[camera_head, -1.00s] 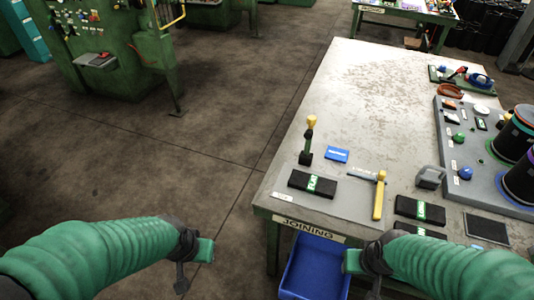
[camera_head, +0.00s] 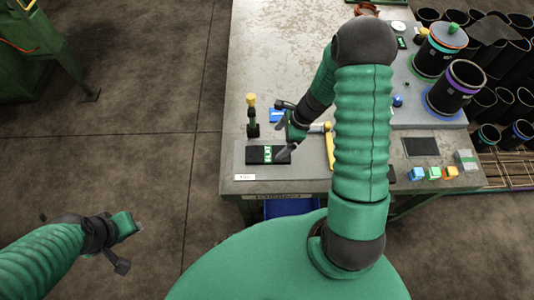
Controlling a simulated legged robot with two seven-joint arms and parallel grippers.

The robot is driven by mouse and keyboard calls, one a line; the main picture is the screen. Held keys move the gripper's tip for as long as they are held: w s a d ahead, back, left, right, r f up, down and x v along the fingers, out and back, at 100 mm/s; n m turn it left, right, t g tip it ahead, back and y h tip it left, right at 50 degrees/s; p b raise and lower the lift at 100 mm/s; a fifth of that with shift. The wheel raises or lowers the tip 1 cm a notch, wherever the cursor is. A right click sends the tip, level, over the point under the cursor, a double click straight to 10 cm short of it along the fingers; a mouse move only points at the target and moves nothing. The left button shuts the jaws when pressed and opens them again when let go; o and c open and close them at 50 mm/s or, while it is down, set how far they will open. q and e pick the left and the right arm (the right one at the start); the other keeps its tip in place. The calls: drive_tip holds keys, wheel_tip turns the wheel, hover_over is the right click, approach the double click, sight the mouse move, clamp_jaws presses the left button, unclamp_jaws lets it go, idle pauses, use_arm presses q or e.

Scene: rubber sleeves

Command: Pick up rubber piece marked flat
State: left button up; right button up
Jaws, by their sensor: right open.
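The rubber piece marked flat (camera_head: 256,155) is a black bar with a green and white label. It lies on the grey table (camera_head: 262,60) near its front left corner. My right gripper (camera_head: 279,130) is open just above and behind the right end of the piece, with one dark finger near that end. I cannot tell whether it touches. My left gripper (camera_head: 135,232) hangs over the floor at the lower left, away from the table; its jaws are too small and turned to read.
A yellow-handled tool (camera_head: 329,150) lies to the right. Black cylinders (camera_head: 455,85) stand at the right. A blue bin (camera_head: 290,207) is under the table edge.

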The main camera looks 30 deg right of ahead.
sight(269, 154)
drive_tip(key=x, duration=0.4)
drive_tip(key=shift+w, duration=0.15)
drive_tip(key=x, duration=0.5)
drive_tip(key=shift+d+f+p, duration=0.2)
drive_tip(key=shift+f+p, duration=0.05)
drive_tip(key=shift+p, duration=0.1)
drive_tip(key=shift+a+f, duration=0.1)
drive_tip(key=shift+a, duration=0.35)
drive_tip(key=shift+c, duration=2.9)
drive_tip(key=shift+d, duration=0.25)
drive_tip(key=c, duration=1)
use_arm(q)
drive_tip(key=shift+w+d+r, duration=0.15)
drive_tip(key=shift+d+r, duration=0.05)
drive_tip(key=shift+r, duration=0.05)
use_arm(e)
drive_tip(key=shift+c, duration=1)
